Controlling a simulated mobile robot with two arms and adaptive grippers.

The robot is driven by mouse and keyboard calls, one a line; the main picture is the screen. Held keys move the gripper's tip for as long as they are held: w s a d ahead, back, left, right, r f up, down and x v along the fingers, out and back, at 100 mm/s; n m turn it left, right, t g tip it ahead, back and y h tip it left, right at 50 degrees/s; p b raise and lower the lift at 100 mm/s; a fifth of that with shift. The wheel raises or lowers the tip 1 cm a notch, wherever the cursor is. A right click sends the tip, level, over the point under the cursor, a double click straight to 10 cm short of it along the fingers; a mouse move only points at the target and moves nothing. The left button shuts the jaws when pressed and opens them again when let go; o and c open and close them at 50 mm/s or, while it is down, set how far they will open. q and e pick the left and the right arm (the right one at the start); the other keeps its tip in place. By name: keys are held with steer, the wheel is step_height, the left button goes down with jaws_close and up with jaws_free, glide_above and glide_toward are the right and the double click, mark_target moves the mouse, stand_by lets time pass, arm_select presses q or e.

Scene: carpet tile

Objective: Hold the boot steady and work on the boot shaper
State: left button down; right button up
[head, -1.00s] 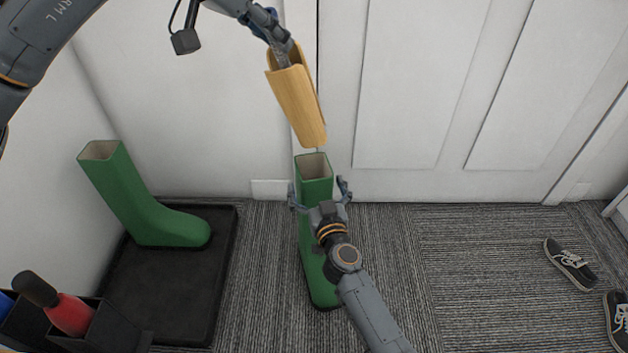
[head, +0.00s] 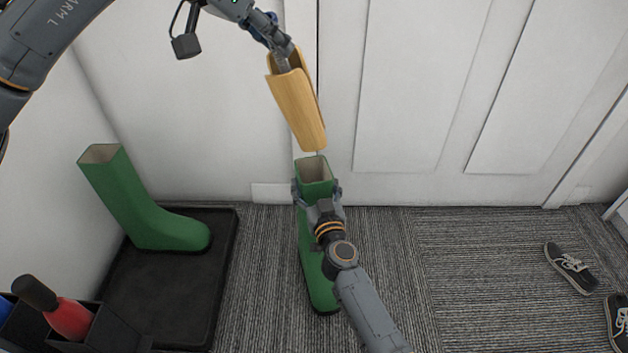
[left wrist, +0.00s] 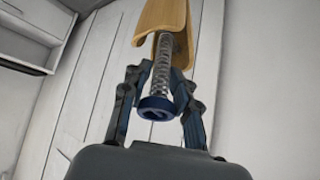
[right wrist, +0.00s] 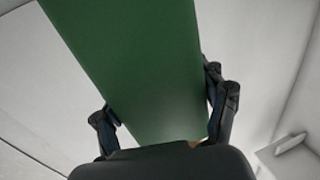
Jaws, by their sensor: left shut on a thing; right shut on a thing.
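The boot shaper (head: 298,108) is a tan wooden form, held above the boot and slightly tilted, its lower end just over the boot's opening. In the left wrist view the shaper (left wrist: 163,22) shows a metal spring rod with a blue knob. My left gripper (head: 283,58) is shut on the shaper at its rod end; its fingers (left wrist: 161,88) sit either side of the rod. The green boot (head: 312,270) stands upright on the carpet, its top open and empty-looking. My right gripper (head: 317,195) is shut on the boot's shaft, which fills the right wrist view (right wrist: 140,70).
Another green boot (head: 150,215) stands on a black tray (head: 185,300) at left. A dark box (head: 105,330) holds a red, black-topped item (head: 62,312) at lower left. Dark shoes (head: 570,268) lie at right. A white panelled door (head: 420,90) is behind.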

stand_by(0.4)
arm_select(q)
steer(key=s+d+f+n+g+y, duration=0.1)
steer(key=d+f+n+g+y, duration=0.1)
steer(key=d, duration=0.6)
step_height(320, 180, down, 2)
steer(key=shift+s+f+n+y, duration=0.2)
steer(key=shift+n+y, duration=0.3)
steer(key=shift+y, duration=0.4)
steer(key=shift+w, duration=0.1)
